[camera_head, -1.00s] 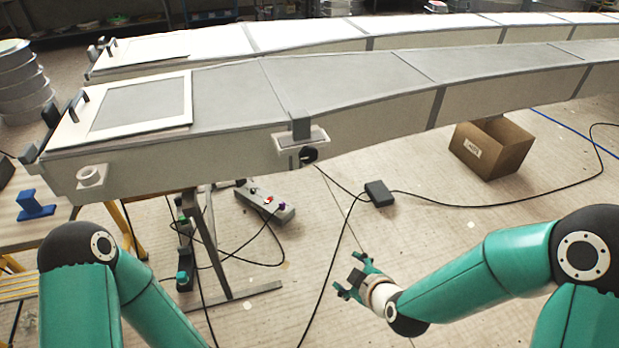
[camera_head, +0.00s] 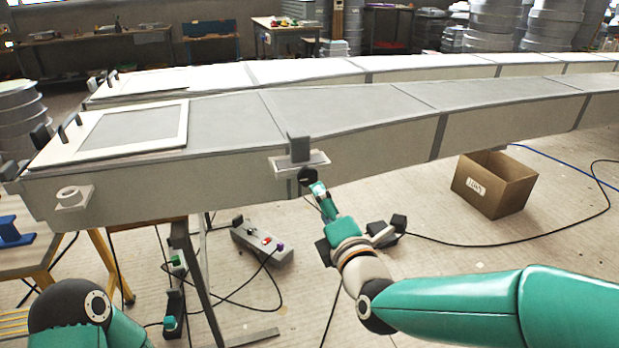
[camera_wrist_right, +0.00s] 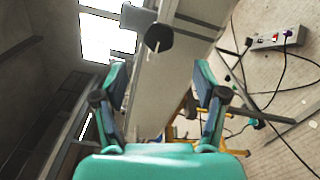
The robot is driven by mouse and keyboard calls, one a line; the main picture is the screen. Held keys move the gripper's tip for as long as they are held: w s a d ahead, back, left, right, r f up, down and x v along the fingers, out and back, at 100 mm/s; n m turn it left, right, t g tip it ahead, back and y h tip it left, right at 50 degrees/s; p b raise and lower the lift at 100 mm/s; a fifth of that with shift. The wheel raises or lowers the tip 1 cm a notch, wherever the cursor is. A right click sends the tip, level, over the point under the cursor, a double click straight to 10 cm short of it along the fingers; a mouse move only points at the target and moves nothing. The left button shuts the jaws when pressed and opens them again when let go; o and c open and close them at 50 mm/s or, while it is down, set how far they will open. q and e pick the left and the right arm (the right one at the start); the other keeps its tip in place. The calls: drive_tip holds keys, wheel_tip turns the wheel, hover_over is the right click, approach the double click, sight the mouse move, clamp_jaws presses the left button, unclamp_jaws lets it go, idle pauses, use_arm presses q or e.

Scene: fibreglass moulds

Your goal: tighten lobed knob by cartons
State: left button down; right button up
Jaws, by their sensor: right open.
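The black lobed knob (camera_head: 307,176) sits below a small bracket (camera_head: 299,158) on the near side wall of the front mould (camera_head: 230,172). In the right wrist view the knob (camera_wrist_right: 159,38) shows ahead of the fingertips, between their two lines. My right gripper (camera_head: 320,192) is just below and right of the knob in the head view. In the wrist view my right gripper (camera_wrist_right: 160,76) is open and empty, its fingers well apart, with no visible contact. My left gripper is out of view; only my left arm shows at bottom left.
An open cardboard carton (camera_head: 494,184) stands on the floor at right. A grey control box (camera_head: 262,243) with coloured buttons and loose cables lies under the mould. A stand leg (camera_head: 196,280) rises at left. A second mould (camera_head: 300,70) lies behind.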

sight(309, 180)
drive_tip(key=x, duration=1)
drive_tip(key=shift+w+f+p, duration=0.1)
drive_tip(key=shift+w+p, duration=0.1)
drive_tip(key=shift+p, duration=0.15)
